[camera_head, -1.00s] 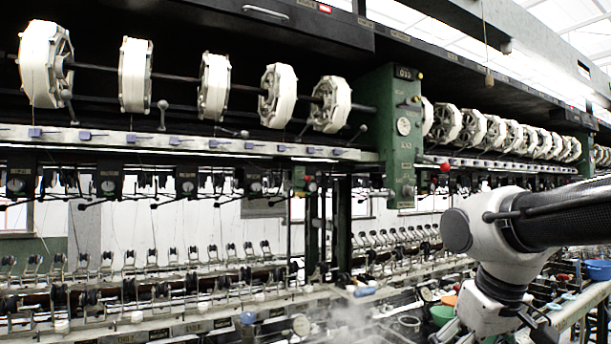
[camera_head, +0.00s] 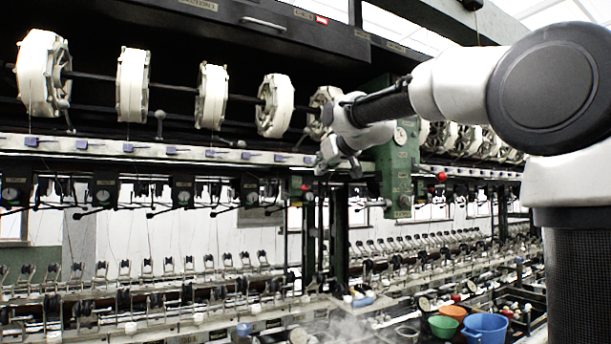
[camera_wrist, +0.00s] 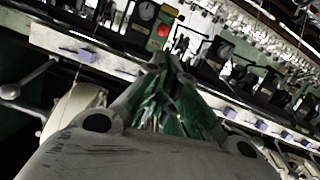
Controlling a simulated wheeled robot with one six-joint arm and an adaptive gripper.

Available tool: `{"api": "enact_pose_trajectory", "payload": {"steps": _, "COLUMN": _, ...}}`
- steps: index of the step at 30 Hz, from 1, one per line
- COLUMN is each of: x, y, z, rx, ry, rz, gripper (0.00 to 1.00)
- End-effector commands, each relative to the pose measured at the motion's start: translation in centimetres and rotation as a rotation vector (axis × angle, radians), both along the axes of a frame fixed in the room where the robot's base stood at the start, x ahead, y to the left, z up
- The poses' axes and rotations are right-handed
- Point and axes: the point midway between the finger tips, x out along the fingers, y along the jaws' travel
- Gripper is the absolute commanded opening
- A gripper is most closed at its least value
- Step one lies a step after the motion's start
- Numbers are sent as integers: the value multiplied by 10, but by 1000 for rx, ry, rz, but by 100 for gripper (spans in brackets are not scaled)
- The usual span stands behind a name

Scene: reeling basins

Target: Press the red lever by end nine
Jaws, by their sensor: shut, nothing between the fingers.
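A small red knob (camera_head: 305,187) shows at the front of a green box, below the rail and left of the green post. A red piece that looks the same shows in the wrist view (camera_wrist: 163,30), just above and left of my fingertips. My gripper (camera_head: 322,165) is in front of the rail, a little above and right of the red knob, apart from it in the picture. In the wrist view my gripper (camera_wrist: 170,62) is shut and empty. A second red ball (camera_head: 442,177) is right of the post. I cannot read an end number on either.
White reels (camera_head: 274,105) hang in a row above the pale rail (camera_head: 180,152), partly behind my arm. The green post (camera_head: 404,180) stands right of my gripper. A blue bucket (camera_head: 485,328) and a green bowl (camera_head: 443,327) are at lower right. Steam rises at bottom centre.

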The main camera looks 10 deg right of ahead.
Motion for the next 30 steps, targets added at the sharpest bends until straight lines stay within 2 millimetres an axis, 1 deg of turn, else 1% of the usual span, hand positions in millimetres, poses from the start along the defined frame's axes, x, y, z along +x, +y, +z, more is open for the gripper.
{"api": "enact_pose_trajectory", "payload": {"steps": 3, "x": 2, "y": 0, "z": 6, "rx": -14, "ry": -35, "rz": 3, "gripper": 0}}
{"api": "enact_pose_trajectory", "payload": {"steps": 11, "x": 2, "y": 0, "z": 5, "rx": -19, "ry": -34, "rz": 4, "gripper": 0}}
{"api": "enact_pose_trajectory", "payload": {"steps": 14, "x": 5, "y": 0, "z": 4, "rx": -19, "ry": -32, "rz": 4, "gripper": 0}}
{"api": "enact_pose_trajectory", "payload": {"steps": 17, "x": 14, "y": 2, "z": 1, "rx": -19, "ry": -31, "rz": 4, "gripper": 0}}
{"api": "enact_pose_trajectory", "payload": {"steps": 27, "x": 71, "y": 15, "z": -14, "rx": -19, "ry": -31, "rz": 4, "gripper": 0}}
{"api": "enact_pose_trajectory", "payload": {"steps": 30, "x": 84, "y": 18, "z": -17, "rx": -19, "ry": -31, "rz": 4, "gripper": 0}}
